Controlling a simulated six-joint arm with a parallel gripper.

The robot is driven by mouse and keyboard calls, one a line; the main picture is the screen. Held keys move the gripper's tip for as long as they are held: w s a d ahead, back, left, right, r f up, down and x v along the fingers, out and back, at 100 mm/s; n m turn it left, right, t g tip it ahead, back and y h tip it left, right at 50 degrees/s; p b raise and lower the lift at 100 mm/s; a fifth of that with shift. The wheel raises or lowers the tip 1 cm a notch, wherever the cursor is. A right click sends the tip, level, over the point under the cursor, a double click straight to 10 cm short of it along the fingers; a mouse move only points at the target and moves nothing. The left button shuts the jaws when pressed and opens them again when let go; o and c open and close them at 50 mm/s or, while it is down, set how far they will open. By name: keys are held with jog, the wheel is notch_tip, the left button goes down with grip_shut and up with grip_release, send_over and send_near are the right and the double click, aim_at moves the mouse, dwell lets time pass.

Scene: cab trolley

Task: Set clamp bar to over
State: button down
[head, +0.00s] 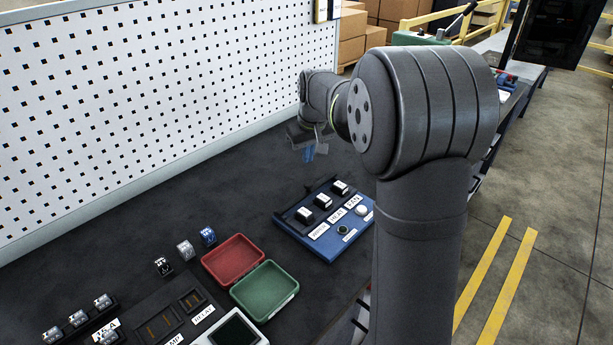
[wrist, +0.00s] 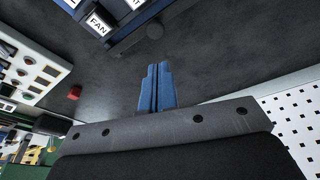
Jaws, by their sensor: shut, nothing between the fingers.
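A blue switch box (head: 326,244) stands on the dark bench in the head view, with three white-topped switches and a row of labels. A dark bar (head: 303,201) runs along its back edge, behind the switches; it looks like the clamp bar. In the wrist view the bar (wrist: 139,33) shows at the top, beside the FAN label, with a dark round end. My gripper (head: 309,154) is above the bench, beyond the box's far end. Its blue fingers (wrist: 157,75) are together and empty, apart from the bar.
A red tray (head: 233,258) and a green tray (head: 265,289) lie left of the box, with small labelled parts nearby. A white pegboard (head: 160,95) rises behind the bench. Bare bench lies between box and pegboard. A white panel (wrist: 30,62) shows in the wrist view.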

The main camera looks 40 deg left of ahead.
aim_at(308, 188)
jog(key=a, duration=0.1)
jog(key=w+a+r+m, duration=0.1)
jog(key=w+a+y, duration=0.1)
jog(key=shift+r+t, duration=0.25)
jog(key=shift+t, duration=0.05)
jog(key=shift+s+d+f, duration=0.1)
jog(key=shift+d+f, duration=0.05)
jog(key=shift+f, duration=2.4)
jog(key=shift+s+d+f, duration=0.1)
jog(key=shift+d+f, duration=0.05)
jog(key=shift+f, duration=2.35)
